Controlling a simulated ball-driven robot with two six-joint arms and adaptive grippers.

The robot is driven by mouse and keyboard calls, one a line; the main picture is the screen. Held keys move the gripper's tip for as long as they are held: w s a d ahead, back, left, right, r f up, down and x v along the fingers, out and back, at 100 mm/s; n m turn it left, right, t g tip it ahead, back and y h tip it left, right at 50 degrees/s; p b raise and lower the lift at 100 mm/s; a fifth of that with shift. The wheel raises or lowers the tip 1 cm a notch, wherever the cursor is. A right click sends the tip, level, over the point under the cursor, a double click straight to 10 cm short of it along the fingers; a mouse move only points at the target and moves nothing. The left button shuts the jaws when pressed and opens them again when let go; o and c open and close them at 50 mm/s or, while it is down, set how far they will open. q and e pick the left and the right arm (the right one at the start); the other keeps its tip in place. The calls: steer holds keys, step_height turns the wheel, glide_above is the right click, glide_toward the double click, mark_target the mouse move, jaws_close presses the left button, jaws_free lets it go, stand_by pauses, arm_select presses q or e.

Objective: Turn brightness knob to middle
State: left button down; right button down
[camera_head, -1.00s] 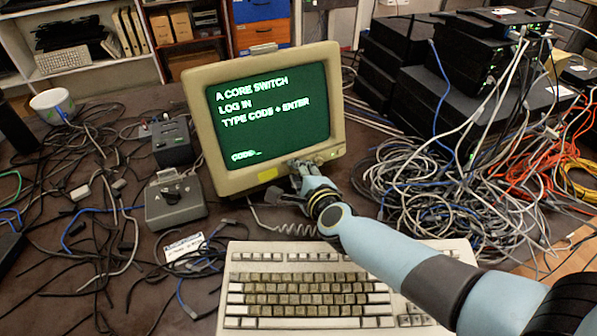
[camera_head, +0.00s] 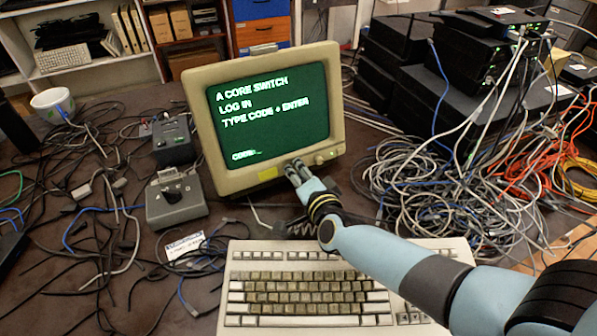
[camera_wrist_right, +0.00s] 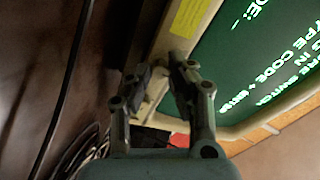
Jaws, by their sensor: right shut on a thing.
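In the right wrist view my gripper (camera_wrist_right: 161,75) points at the bezel beside the yellow label. My left gripper is not in view.
A keyboard (camera_head: 300,290) lies in front of the monitor, below my right forearm. Grey boxes with dials (camera_head: 176,200) stand to the left. Tangled cables (camera_head: 430,200) and black network devices (camera_head: 450,100) fill the right side. Loose cables cover the left table.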

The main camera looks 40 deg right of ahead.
steer(key=shift+n, duration=0.5)
steer(key=c, duration=1.2)
jaws_free()
steer(key=shift+s+a, duration=0.1)
steer(key=shift+s, duration=0.25)
steer(key=v, duration=1.1)
steer(key=shift+s, duration=0.25)
